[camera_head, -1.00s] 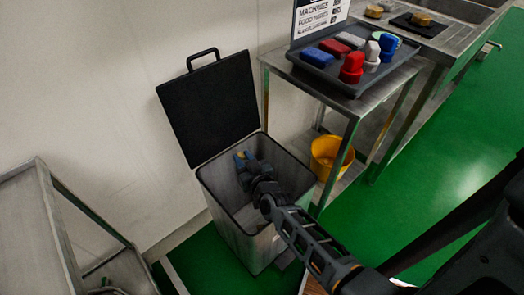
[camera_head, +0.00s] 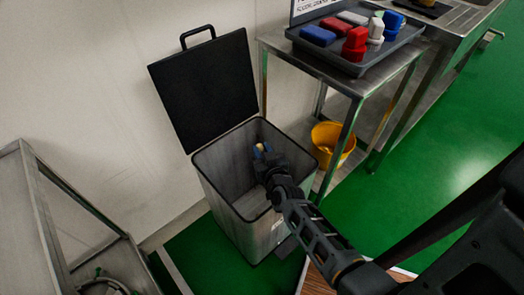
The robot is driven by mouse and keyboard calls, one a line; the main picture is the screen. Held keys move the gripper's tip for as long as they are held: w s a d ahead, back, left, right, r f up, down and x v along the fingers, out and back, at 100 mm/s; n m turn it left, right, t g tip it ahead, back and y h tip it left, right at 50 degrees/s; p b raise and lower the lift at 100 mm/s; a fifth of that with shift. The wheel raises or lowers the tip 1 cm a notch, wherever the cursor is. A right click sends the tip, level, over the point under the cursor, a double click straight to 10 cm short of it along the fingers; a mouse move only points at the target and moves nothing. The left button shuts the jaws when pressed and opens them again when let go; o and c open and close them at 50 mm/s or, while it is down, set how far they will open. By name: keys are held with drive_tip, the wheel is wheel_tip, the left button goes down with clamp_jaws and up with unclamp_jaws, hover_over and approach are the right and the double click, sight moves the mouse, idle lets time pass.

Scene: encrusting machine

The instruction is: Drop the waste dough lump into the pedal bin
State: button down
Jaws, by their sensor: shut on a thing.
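The pedal bin (camera_head: 222,195) stands on the green floor against the wall, a tall grey metal box with its black lid (camera_head: 205,90) raised and leaning back. My gripper (camera_head: 263,152) is over the bin's opening, towards its right back side, pointing away from me and inward. A small tan bit, seemingly the waste dough lump (camera_head: 261,147), shows between blue-tipped fingers. The gripper is shut on it. Most of the lump is hidden by the fingers, and the bin's floor is partly hidden by my arm.
A steel table (camera_head: 345,80) to the right holds a grey tray (camera_head: 350,68) with red, blue and white items. A yellow bucket (camera_head: 330,146) stands under it, close to the bin. A steel rack (camera_head: 50,205) stands at the left. Green floor at right is clear.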

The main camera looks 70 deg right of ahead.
drive_tip(key=shift+f, duration=0.2)
drive_tip(key=c, duration=0.8)
unclamp_jaws()
drive_tip(key=s+d+r, duration=0.2)
drive_tip(key=s+r, duration=0.1)
drive_tip(key=s+d+r, duration=0.2)
drive_tip(key=s+r, duration=0.1)
drive_tip(key=r, duration=0.1)
drive_tip(key=s+d+r, duration=0.2)
drive_tip(key=s+r, duration=0.1)
drive_tip(key=r, duration=0.1)
drive_tip(key=shift+s+d, duration=0.25)
drive_tip(key=shift+s, duration=0.1)
